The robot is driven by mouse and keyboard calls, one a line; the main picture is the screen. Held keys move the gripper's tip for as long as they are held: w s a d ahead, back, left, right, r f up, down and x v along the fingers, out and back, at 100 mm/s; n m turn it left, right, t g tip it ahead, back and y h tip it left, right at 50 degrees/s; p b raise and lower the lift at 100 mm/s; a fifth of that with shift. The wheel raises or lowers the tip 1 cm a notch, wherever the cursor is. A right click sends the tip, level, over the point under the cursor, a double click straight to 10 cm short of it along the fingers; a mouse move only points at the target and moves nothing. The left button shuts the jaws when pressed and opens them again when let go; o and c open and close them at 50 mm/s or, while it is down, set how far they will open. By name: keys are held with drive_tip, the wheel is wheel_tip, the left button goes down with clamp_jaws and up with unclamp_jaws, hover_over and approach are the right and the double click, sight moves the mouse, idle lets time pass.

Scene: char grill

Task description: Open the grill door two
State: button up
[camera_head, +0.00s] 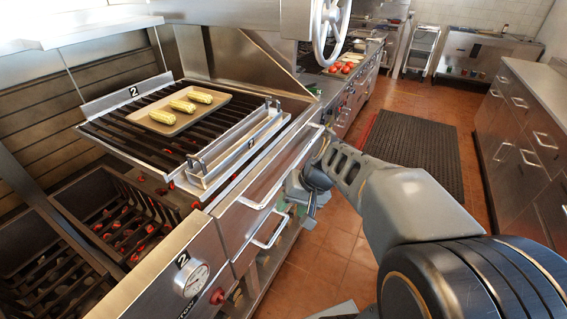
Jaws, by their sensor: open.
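The grill front (239,224) has a steel front panel with two bar handles: an upper handle (283,166) and a lower handle (272,230). A black label "2" (183,260) sits above a round gauge on the front. Further "2" labels mark the grate's front ledge and rear plate. I cannot tell which panel is door two. My gripper (303,205) is open, just right of the front panel between the two handles. It appears empty, and contact with either handle cannot be made out. My forearm reaches in from the lower right.
A tan tray (178,126) with several corn cobs lies on the raised grate (115,128). Glowing coals lie below left. A large handwheel (330,30) stands behind. Drawers (530,140) line the right side. The tiled aisle with a dark mat (415,150) is open floor.

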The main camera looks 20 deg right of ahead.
drive_tip(key=w+d+f+m+t+y+b, duration=0.25)
drive_tip(key=w+d+t, duration=0.25)
drive_tip(key=w+d, duration=0.3)
drive_tip(key=w+d+f+m+t+y+b, duration=0.2)
drive_tip(key=w+d+m+t+y, duration=0.3)
drive_tip(key=d, duration=0.5)
drive_tip(key=w+a+f+n+h+p, duration=0.1)
drive_tip(key=w+a+f, duration=0.1)
drive_tip(key=w+a, duration=0.6)
drive_tip(key=w, duration=0.2)
drive_tip(key=shift+w+a+f, duration=0.2)
drive_tip(key=shift+w+a, duration=0.15)
drive_tip(key=shift+w, duration=0.05)
drive_tip(key=shift+h, duration=0.25)
clamp_jaws()
